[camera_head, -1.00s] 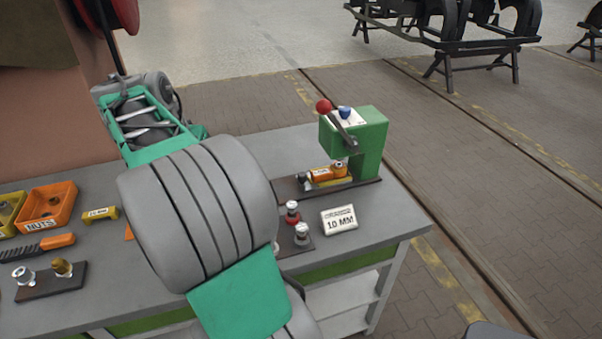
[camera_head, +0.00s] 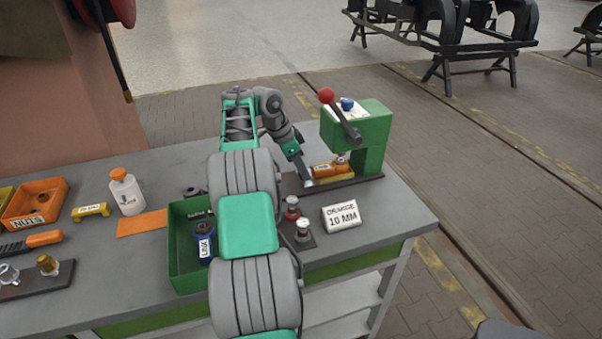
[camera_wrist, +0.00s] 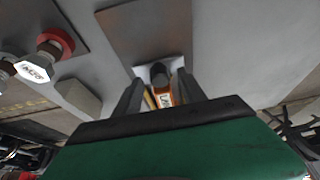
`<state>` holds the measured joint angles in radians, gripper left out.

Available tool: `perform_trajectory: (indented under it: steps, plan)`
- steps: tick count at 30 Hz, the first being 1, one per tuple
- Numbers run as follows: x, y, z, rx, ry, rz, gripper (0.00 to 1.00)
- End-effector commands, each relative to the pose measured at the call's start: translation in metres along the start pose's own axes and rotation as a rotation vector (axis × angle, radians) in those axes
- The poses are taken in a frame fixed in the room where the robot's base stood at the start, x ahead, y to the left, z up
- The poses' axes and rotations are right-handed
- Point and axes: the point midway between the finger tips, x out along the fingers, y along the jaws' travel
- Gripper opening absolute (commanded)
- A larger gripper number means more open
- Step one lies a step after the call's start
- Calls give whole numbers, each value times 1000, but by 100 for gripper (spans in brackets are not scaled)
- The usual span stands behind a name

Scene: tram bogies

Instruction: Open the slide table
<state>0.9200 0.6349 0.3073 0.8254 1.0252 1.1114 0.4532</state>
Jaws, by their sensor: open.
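The green press (camera_head: 372,135) stands at the right end of the bench, with a red ball (camera_head: 327,95) on its lever. Its slide table (camera_head: 318,176), a low yellow piece, lies under the press head and carries an orange link (camera_head: 330,168). My gripper (camera_head: 306,183) is at the near left end of the slide table, low over the dark base plate. In the wrist view, the open fingers (camera_wrist: 160,80) stand either side of a grey rounded piece (camera_wrist: 160,76) and the labelled orange link (camera_wrist: 164,100). I cannot tell whether they touch anything.
A green bin (camera_head: 185,275) with a blue link, a white bottle (camera_head: 126,190) and an orange nuts bin (camera_head: 35,200) are left.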

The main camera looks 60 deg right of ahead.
Motion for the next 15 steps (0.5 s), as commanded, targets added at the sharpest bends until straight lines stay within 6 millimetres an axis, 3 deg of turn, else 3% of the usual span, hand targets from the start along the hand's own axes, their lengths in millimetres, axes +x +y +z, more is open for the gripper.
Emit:
perform_trajectory:
  steps: [8, 15]
  plan:
    - [3, 0, 0, -2, 0, -1, 48]
    - [3, 0, 0, -2, 0, -1, 30]
